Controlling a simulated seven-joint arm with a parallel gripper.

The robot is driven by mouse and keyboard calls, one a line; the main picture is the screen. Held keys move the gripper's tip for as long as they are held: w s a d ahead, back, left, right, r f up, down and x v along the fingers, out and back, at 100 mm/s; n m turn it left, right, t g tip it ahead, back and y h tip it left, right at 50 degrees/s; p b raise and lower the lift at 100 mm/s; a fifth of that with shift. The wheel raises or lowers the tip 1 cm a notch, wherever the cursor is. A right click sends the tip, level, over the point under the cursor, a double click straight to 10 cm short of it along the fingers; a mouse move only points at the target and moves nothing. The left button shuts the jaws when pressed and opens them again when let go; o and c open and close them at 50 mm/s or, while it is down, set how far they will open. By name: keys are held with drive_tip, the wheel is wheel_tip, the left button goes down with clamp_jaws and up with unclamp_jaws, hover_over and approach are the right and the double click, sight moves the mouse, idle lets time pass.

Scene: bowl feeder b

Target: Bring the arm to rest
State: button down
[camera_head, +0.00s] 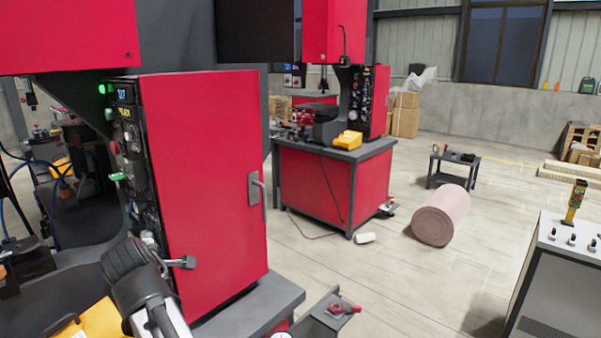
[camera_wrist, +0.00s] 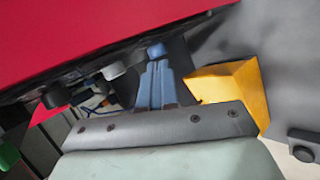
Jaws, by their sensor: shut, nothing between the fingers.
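My gripper (camera_wrist: 156,52) shows in the wrist view as two blue-grey fingers side by side, shut with nothing between them. It points at a dark surface beneath the edge of a red panel (camera_wrist: 90,35). A yellow block (camera_wrist: 230,85) lies just right of the fingers. In the head view, part of my arm (camera_head: 150,300) is at the lower left, in front of the near red machine cabinet (camera_head: 200,190). I cannot make out the fingertips there.
In the head view, a yellow part (camera_head: 92,322) is at the lower left. A second red machine (camera_head: 320,185), a pinkish roll (camera_head: 440,215) and a grey console (camera_head: 560,285) stand farther off, with open floor between.

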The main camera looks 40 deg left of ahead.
drive_tip(key=w+d+f+m+t+h, duration=0.1)
drive_tip(key=w+d+f+m+h, duration=0.2)
drive_tip(key=w+d+f, duration=0.8)
drive_tip(key=w+d+f+m+t+h, duration=0.15)
drive_tip(key=w+d+f+m, duration=0.25)
drive_tip(key=w+d+f, duration=0.7)
drive_tip(key=w+d+f+m+g+h, duration=0.2)
drive_tip(key=w+d+f+m, duration=0.3)
drive_tip(key=d+f, duration=0.6)
drive_tip(key=w+d+f+m+g+h, duration=0.25)
drive_tip(key=w+d+f, duration=0.35)
drive_tip(key=d+f, duration=0.5)
drive_tip(key=s+d+f+m+g+h, duration=0.15)
drive_tip(key=s+d+f+m, duration=0.25)
drive_tip(key=d+f, duration=0.6)
drive_tip(key=s+d+f+m+g+h, duration=0.1)
drive_tip(key=s+d+f+m+g, duration=0.45)
drive_tip(key=d, duration=0.95)
drive_tip(key=s+d+f+m+g+y, duration=0.1)
drive_tip(key=s+d+f+m, duration=0.2)
drive_tip(key=s+d, duration=0.3)
drive_tip(key=s+d+f+m+g+y, duration=0.1)
drive_tip(key=s+d+f+m, duration=0.3)
drive_tip(key=s, duration=0.8)
drive_tip(key=shift+s+d+f+g, duration=0.15)
drive_tip(key=shift+d+f+g, duration=0.25)
drive_tip(key=shift+d, duration=0.85)
